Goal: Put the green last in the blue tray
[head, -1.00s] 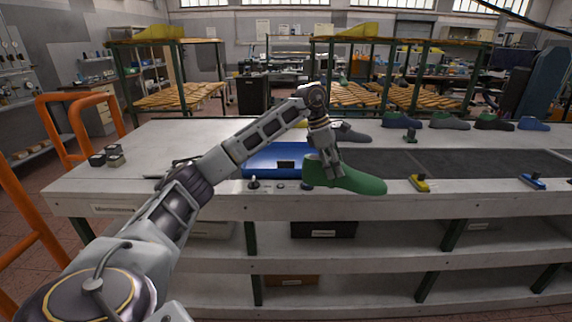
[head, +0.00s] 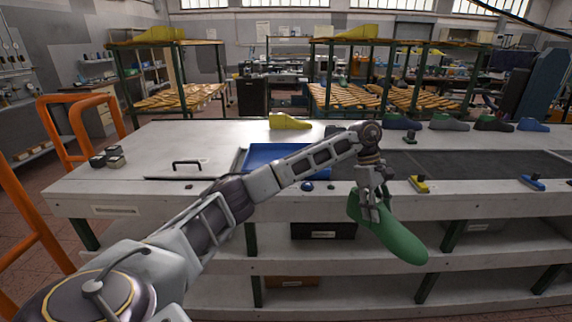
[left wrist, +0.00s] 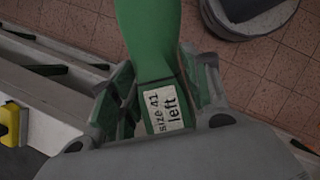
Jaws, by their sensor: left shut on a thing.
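The green last (head: 398,236) is held by my left gripper (head: 373,200), in front of the bench's front edge and below the top. The last tilts, its toe pointing down to the right in the head view. In the left wrist view my left gripper (left wrist: 160,100) is shut around the green last (left wrist: 148,30), next to a white label reading "size 41 left". The blue tray (head: 262,157) lies on the bench, left of the gripper and farther back, partly hidden by my left arm. My right gripper is not in view.
A yellow last (head: 290,122) stands behind the tray. Dark, grey and blue lasts stand along the back right of the bench (head: 150,140). A yellow-topped block (head: 419,184) and a blue one (head: 533,182) sit near the front edge. A handled lid (head: 187,166) lies left of the tray.

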